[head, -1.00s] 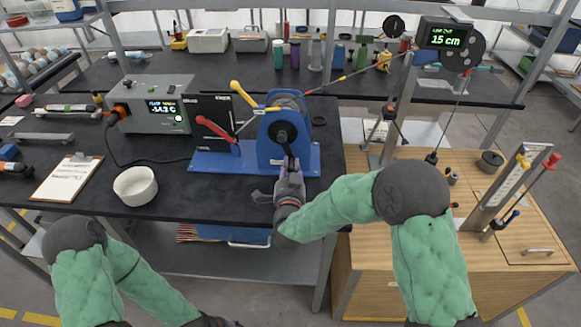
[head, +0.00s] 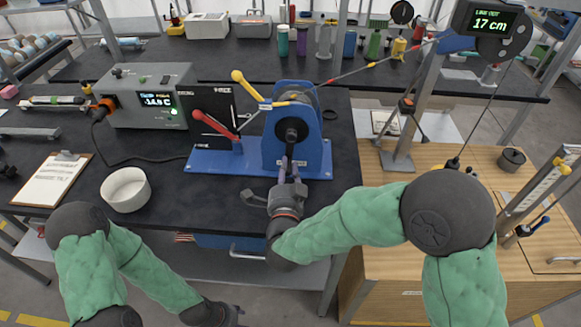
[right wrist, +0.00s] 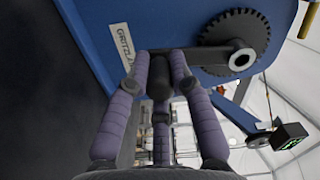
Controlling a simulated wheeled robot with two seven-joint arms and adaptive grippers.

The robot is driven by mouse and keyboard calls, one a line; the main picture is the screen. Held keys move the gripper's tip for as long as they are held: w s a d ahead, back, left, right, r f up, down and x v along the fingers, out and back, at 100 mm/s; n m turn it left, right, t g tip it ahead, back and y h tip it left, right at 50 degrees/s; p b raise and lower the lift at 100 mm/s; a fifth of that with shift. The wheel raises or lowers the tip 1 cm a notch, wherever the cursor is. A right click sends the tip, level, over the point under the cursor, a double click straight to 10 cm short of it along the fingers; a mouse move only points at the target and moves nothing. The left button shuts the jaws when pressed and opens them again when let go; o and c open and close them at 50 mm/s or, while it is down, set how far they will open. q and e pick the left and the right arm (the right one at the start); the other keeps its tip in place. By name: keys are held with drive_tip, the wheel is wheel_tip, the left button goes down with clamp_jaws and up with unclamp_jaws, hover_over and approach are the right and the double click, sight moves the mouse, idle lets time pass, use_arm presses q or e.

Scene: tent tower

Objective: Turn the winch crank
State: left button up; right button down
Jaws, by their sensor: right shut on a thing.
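The blue winch (head: 318,150) stands on a blue base plate on the dark bench. Its dark toothed hub (head: 291,130) faces me, and it also shows in the right wrist view (right wrist: 238,32). The crank arm (right wrist: 212,57) runs from the hub to a black handle (right wrist: 160,78). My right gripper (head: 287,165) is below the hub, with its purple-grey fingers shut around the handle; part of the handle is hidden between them. My left gripper (head: 228,313) hangs low at the bottom edge, away from the winch, its fingers unclear.
A red lever (head: 212,125) and a yellow-knobbed lever (head: 246,86) stand left of the hub. A line runs up right to a post with a display (head: 489,22) reading 17 cm. A white bowl (head: 125,190) and a clipboard (head: 55,180) lie left.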

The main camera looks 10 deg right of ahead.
drive_tip(key=shift+a+f, duration=0.15)
drive_tip(key=c, duration=1.1)
unclamp_jaws()
drive_tip(key=v, duration=1.2)
